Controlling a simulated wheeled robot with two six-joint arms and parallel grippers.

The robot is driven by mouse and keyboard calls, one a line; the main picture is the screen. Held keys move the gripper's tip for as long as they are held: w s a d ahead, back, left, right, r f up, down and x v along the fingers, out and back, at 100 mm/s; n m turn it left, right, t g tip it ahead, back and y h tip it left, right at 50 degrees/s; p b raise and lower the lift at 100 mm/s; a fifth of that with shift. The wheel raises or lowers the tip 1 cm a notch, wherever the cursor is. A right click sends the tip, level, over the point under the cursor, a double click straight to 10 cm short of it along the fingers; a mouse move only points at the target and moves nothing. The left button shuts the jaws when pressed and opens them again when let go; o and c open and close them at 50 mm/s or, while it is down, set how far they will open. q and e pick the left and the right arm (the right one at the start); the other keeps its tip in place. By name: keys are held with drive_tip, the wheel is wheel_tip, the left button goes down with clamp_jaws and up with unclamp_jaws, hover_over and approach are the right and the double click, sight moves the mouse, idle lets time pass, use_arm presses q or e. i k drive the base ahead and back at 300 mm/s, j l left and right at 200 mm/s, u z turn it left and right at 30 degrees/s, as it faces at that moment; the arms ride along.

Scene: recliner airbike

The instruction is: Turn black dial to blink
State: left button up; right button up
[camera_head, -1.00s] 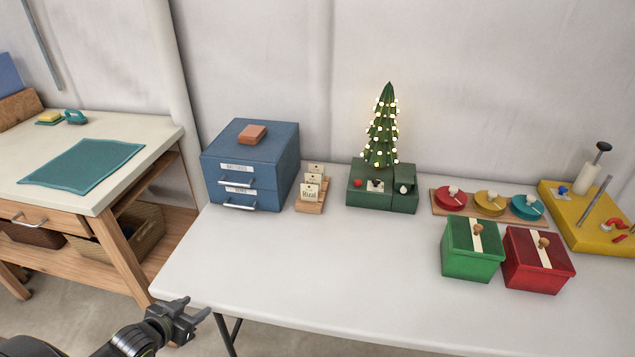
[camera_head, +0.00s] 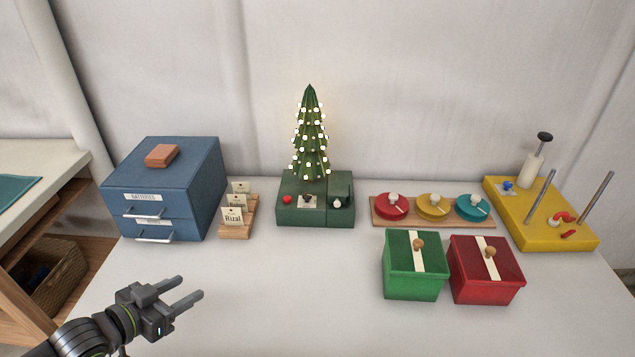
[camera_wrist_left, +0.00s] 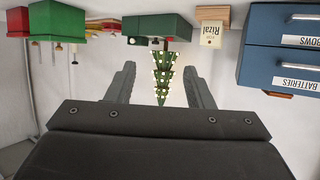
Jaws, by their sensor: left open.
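A small lit Christmas tree (camera_head: 310,135) stands on a dark green base box (camera_head: 300,213) at the back middle of the table. The base front has a red button (camera_head: 287,199), a pale plate with a small black dial (camera_head: 307,201), and a light knob (camera_head: 337,203) on a raised block at the right. The dial's setting is too small to read. My left gripper (camera_head: 190,290) is open and empty over the table's front left, well apart from the base. In the left wrist view the tree (camera_wrist_left: 162,80) and base (camera_wrist_left: 157,27) appear upside down between the fingers. My right gripper is not in view.
A blue drawer cabinet (camera_head: 165,190) and a wooden card holder (camera_head: 238,217) stand left of the base. Green (camera_head: 414,268) and red (camera_head: 486,272) boxes, a board with three coloured discs (camera_head: 433,207) and a yellow block (camera_head: 540,215) are at right. The front middle table is clear.

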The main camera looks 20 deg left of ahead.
sight(307, 196)
drive_tip(key=i+l, duration=0.2)
drive_tip(key=i, duration=0.25)
drive_tip(key=i+l, duration=0.2)
drive_tip(key=i, duration=0.25)
